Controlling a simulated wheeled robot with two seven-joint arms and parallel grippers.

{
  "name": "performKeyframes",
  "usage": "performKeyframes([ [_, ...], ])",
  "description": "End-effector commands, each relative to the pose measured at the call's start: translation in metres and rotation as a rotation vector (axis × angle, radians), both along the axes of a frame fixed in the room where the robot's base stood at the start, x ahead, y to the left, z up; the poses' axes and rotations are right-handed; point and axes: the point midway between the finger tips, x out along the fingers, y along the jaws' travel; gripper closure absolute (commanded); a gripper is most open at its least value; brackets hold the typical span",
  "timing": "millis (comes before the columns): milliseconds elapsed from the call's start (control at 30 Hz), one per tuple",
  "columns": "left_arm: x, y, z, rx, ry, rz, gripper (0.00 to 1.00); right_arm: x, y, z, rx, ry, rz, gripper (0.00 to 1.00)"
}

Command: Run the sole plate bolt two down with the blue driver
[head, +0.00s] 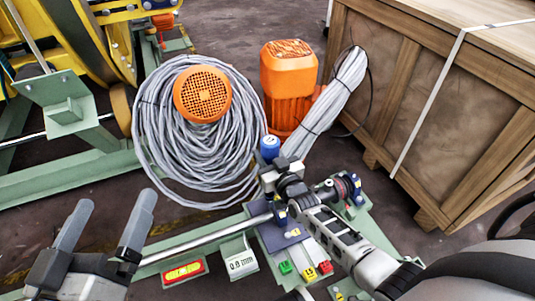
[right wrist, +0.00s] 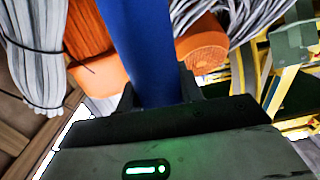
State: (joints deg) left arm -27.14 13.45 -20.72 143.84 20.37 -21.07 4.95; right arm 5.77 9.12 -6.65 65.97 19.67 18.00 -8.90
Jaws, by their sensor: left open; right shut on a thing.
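The blue driver (head: 270,148) stands roughly upright in the jaws of my right gripper (head: 270,175), with its blue top showing above them. In the right wrist view its blue handle (right wrist: 143,50) rises between the fingers (right wrist: 152,95). The right gripper is shut on it, over a dark blue-grey plate (head: 270,238) on the green base. The driver's lower end is largely hidden by the gripper, so I cannot tell whether it meets a bolt. I cannot pick out bolt two. My left gripper (head: 112,203) is open and empty at lower left.
Small green (head: 285,267), yellow (head: 309,274) and red (head: 325,266) blocks lie by the plate. A red level (head: 184,272) and a 0.8 mm tag (head: 240,264) are left of them. A cable coil (head: 150,150), orange motor (head: 289,85) and wooden crate (head: 440,115) stand behind.

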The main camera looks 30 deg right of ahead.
Motion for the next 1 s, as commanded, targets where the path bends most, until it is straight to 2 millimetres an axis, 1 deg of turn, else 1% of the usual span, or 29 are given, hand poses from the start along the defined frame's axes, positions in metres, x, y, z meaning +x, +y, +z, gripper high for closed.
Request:
performKeyframes([
  [33,0.0,0.0,-0.001,0.001,0.001,0.001,0.0,0.001,0.0,0.003,0.0,-0.01,-0.001,0.92],
  [1000,0.0,0.0,-0.012,0.001,0.002,0.0,0.0,0.001,0.0,-0.01,0.0,-0.01,-0.001,0.92],
])
